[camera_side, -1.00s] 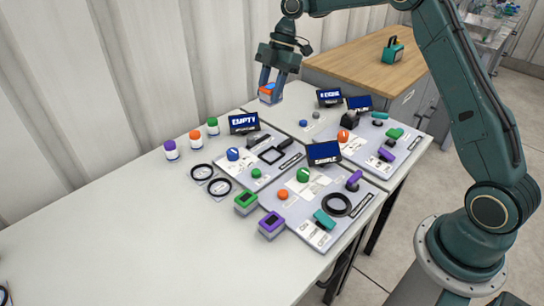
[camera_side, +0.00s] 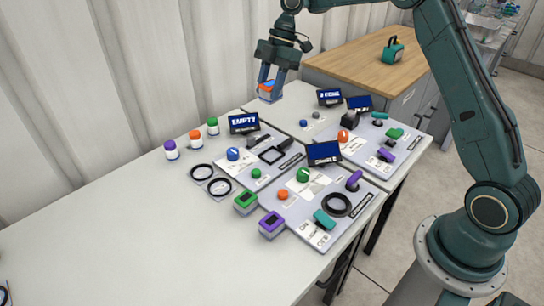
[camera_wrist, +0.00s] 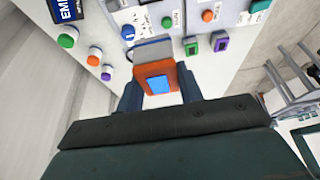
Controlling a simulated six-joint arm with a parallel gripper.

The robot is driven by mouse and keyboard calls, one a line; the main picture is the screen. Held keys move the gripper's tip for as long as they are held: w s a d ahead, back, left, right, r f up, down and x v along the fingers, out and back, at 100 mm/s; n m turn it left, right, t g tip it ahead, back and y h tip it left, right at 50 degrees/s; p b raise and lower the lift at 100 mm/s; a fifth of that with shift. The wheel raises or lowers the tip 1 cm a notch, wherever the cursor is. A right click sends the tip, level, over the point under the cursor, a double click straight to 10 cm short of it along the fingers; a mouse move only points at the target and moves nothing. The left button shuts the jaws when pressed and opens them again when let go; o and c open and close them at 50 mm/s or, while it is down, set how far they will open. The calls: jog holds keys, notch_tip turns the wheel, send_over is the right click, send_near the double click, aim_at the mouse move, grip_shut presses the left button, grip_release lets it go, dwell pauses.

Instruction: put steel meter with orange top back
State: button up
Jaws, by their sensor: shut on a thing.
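The steel meter with the orange top (camera_side: 268,88) is held in my gripper (camera_side: 269,85), which is shut on it. In the wrist view the meter's orange top (camera_wrist: 172,77) with a blue screen sits between the two dark fingers, its grey body beyond. My gripper is above the far end of the white table, clear of the panels. The green-topped meter (camera_side: 245,202) and the purple-topped meter (camera_side: 271,224) stand on the table at the front edge of the panels. They also show in the wrist view, the green one (camera_wrist: 190,46) left of the purple one (camera_wrist: 220,41).
Panels with knobs, valves and dark screens, one reading EMPTY (camera_side: 244,123), cover the table's right part. Three white bottles with purple (camera_side: 171,150), orange (camera_side: 195,139) and green (camera_side: 213,127) caps stand near the wall. Two black rings (camera_side: 219,187) lie nearby. The table's left front is clear.

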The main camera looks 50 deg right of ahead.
jog(key=s+a+r+n+g, duration=0.2)
jog(key=s+a+n, duration=0.3)
jog(key=s+a, duration=0.8)
jog(key=s+a+n+g+h, duration=0.1)
jog(key=s+a+n, duration=0.2)
jog(key=s, duration=1.1)
jog(key=shift+s+a+f+n, duration=0.2)
jog(key=shift+a+f+n, duration=0.25)
jog(key=shift+a, duration=0.2)
notch_tip(320, 180, down, 16)
jog(key=shift+f, duration=0.1)
jog(key=shift+f, duration=1.9)
jog(key=shift+f, duration=0.6)
